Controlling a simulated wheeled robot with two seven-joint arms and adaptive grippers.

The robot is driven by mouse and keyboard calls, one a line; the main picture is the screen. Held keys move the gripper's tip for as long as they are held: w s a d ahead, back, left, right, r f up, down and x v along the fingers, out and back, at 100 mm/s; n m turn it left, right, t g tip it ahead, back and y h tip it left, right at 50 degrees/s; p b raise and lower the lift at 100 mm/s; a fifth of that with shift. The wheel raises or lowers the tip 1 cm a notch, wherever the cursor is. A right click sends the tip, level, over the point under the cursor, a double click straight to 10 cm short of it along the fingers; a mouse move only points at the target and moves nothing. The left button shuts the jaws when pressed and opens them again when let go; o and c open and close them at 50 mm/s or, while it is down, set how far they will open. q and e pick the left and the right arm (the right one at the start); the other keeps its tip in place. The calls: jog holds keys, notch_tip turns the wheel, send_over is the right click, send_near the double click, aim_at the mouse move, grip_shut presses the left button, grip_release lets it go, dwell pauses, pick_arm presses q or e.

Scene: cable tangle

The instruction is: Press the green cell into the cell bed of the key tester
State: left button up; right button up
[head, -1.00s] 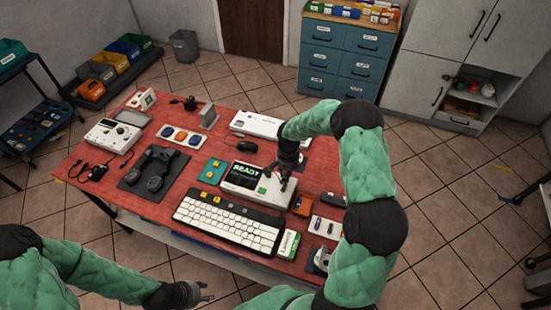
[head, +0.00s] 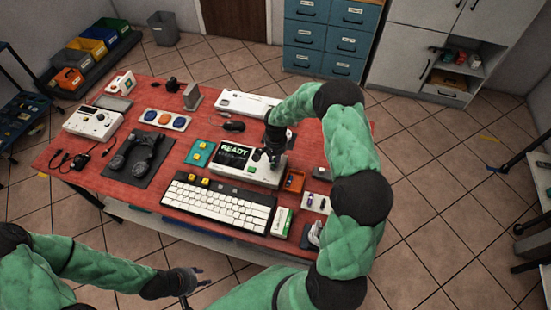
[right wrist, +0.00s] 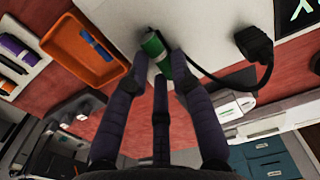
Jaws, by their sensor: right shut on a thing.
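The key tester (head: 263,178) is a white box with a dark screen reading READY, at the middle of the red table. My right gripper (head: 266,157) is over its right end, pointing down. In the right wrist view my right gripper (right wrist: 161,66) is shut on the green cell (right wrist: 153,45), which has a pale end. The cell is right at the tester's white top (right wrist: 190,15); whether it touches or is seated I cannot tell. The cell bed is not distinguishable there. My left gripper (head: 193,282) is empty, fingers apart, in front of the table.
A black plug with a cable (right wrist: 254,44) lies close beside the cell. An orange tray (head: 294,180) with a blue item stands right of the tester. A keyboard (head: 218,203) lies in front, a teal block with yellow keys (head: 199,153) to the left, a mouse (head: 233,126) behind.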

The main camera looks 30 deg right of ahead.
jog(key=shift+b, duration=0.45)
dwell(1.4)
jog(key=shift+f+b, duration=0.45)
dwell(0.6)
jog(key=o, duration=0.4)
jog(key=shift+r, duration=0.2)
jog(key=shift+r+p, duration=0.75)
jog(key=shift+r, duration=0.85)
